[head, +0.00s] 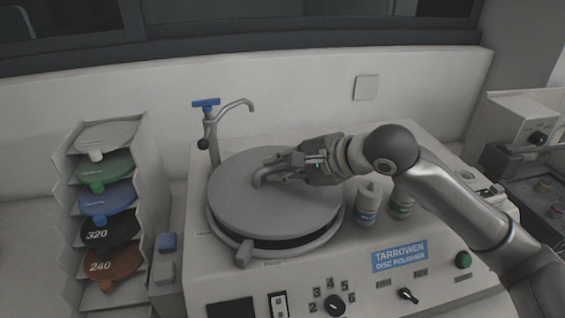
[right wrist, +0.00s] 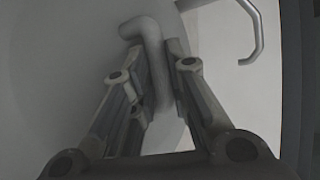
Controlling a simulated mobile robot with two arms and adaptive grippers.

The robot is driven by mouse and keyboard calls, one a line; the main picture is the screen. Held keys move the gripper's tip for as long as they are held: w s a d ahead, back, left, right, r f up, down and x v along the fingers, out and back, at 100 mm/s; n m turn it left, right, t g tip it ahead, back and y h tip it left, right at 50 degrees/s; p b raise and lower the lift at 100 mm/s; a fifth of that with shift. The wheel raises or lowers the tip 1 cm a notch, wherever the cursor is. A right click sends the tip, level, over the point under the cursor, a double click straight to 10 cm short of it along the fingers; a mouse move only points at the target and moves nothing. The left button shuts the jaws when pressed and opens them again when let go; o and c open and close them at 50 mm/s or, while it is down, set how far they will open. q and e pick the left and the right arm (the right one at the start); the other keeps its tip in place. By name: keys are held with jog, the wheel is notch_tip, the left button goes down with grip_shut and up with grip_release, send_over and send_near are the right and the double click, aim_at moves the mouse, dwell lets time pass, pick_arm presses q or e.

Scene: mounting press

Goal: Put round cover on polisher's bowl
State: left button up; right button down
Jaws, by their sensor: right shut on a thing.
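The round grey cover (head: 265,207) lies over the polisher's bowl (head: 301,246) in the head view. A dark gap shows between the cover and the bowl's rim at the front, so I cannot tell whether it is fully seated. My right gripper (head: 284,172) is above the cover's far right part, shut on its bent handle. The right wrist view shows the handle (right wrist: 150,60) between the two fingers (right wrist: 159,75), with the cover's pale surface (right wrist: 75,75) behind. The left gripper is not in view.
A tap (head: 211,130) with a blue lever stands behind the bowl. Two small bottles (head: 367,203) stand right of it, by my forearm. A rack of coloured discs (head: 109,205) is at the left. The control panel (head: 350,285) faces front; another machine (head: 520,135) is at the right.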

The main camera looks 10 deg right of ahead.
jog(key=c, duration=1.3)
grip_release()
jog(key=shift+s, duration=0.1)
jog(key=v, duration=1.2)
